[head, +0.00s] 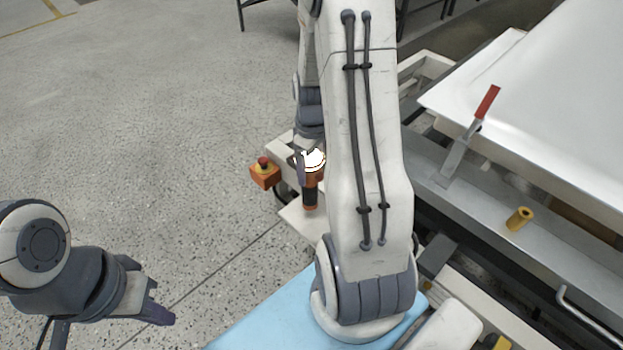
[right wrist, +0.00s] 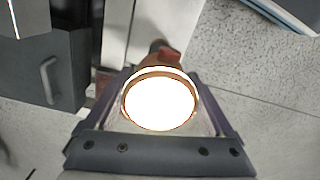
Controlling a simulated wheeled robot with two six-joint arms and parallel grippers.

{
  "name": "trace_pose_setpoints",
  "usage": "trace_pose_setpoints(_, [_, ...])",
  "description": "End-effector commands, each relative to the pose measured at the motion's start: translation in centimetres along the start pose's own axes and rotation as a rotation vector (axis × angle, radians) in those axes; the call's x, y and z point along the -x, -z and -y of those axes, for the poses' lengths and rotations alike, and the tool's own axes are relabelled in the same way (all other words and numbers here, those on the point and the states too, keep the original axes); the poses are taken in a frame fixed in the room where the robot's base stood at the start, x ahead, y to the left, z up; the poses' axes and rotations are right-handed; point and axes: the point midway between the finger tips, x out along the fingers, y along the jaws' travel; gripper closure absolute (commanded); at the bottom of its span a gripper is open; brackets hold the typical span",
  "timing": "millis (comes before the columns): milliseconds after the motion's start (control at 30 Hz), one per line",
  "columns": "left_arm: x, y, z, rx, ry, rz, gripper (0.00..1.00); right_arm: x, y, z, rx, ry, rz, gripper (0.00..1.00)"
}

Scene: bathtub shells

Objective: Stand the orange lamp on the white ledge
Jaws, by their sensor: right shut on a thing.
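The orange lamp (head: 311,192) has a dark grip band and a bright glowing top. It is upright in my right gripper (head: 307,165), over or on the small white ledge (head: 292,218); I cannot tell if its base touches. In the right wrist view the lamp's glowing round face (right wrist: 160,103) fills the space between the fingers of my right gripper (right wrist: 160,95), which is shut on it. The lamp's lower body is mostly hidden there. My left gripper (head: 163,302) is empty and open at the lower left, far from the lamp.
An orange box with a red button (head: 264,172) stands just left of the ledge. To the right are a large white shell (head: 560,90), a red-handled clamp (head: 487,102) and a yellow cylinder (head: 519,218). A light blue surface (head: 265,318) lies in front. Open floor is at left.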

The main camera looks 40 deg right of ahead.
Motion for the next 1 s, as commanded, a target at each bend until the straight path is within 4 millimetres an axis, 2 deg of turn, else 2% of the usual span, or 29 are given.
trace_pose_setpoints(267, [-1.8,-0.1,0.1,0.0,0.0,0.0,1.0,-3.9,-0.1,0.0,-0.001,0.001,0.001,1.0])
trace_pose_setpoints(633, [-1.8,-0.1,0.1,0.0,0.0,0.0,1.0,-4.1,-0.1,0.0,-0.001,0.001,0.001,1.0])
trace_pose_setpoints(667, [-1.8,-0.1,0.1,0.0,0.0,0.0,1.0,-4.2,-0.1,0.0,-0.001,0.001,0.001,0.09])
trace_pose_setpoints(700, [-1.7,-0.1,0.1,0.0,0.0,0.0,1.0,-4.1,-0.1,0.0,-0.001,0.001,0.001,0.0])
trace_pose_setpoints(1000, [-1.5,-0.1,0.1,0.0,0.0,0.0,1.0,-3.6,0.0,0.0,-0.001,-0.001,-0.001,0.0])
